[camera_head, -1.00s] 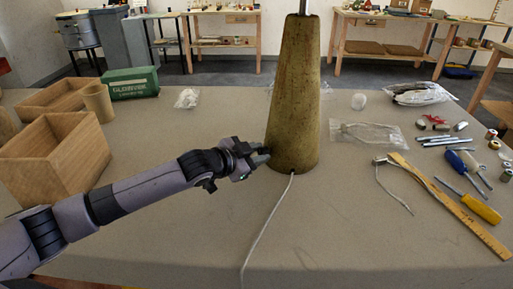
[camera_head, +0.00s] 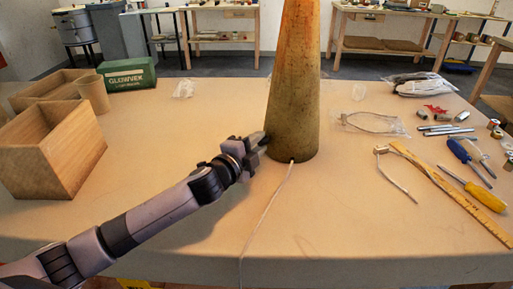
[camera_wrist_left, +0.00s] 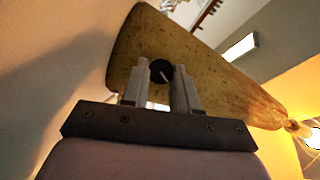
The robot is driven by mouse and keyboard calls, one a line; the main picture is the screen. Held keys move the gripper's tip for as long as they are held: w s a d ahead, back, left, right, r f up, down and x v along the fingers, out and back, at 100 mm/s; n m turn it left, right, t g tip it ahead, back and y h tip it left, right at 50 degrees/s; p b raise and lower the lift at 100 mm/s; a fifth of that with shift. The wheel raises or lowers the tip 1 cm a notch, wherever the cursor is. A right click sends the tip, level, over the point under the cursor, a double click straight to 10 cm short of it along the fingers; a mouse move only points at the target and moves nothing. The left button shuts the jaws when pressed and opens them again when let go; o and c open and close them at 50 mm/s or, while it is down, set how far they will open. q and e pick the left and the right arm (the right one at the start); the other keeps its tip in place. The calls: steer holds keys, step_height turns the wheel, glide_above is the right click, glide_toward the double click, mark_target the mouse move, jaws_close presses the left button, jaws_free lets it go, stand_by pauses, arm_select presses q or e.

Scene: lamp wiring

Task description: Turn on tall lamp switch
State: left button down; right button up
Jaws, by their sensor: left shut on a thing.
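The tall lamp's tapered, mottled brown base (camera_head: 292,115) stands upright on the table; its top is out of the head view. A white cord (camera_head: 266,212) runs from its foot toward the front edge. In the left wrist view the base (camera_wrist_left: 215,80) lies slanted, with a bright glowing bulb (camera_wrist_left: 311,137) at its far end. A round black switch knob (camera_wrist_left: 161,70) with a pale mark sits on its side. My left gripper (camera_head: 260,142) is at the lower left side of the base, its fingers (camera_wrist_left: 163,82) shut on the knob. My right gripper is not in view.
Wooden boxes (camera_head: 50,160) and a green box (camera_head: 128,75) stand at the left. At the right lie a wooden ruler (camera_head: 450,190), screwdrivers (camera_head: 470,187), a small wired part (camera_head: 395,170) and plastic bags (camera_head: 372,123). The front middle of the table is mostly clear.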

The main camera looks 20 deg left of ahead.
arm_select(q)
steer(key=shift+f+m, duration=0.1)
steer(key=shift+m, duration=0.3)
stand_by(0.3)
steer(key=c, duration=0.9)
jaws_free()
steer(key=shift+o, duration=0.2)
steer(key=v, duration=0.6)
steer(key=shift+s+f+b, duration=0.1)
steer(key=shift+f+b, duration=0.05)
steer(key=shift+b, duration=0.15)
steer(key=shift+s+a, duration=0.15)
steer(key=shift+s, duration=0.35)
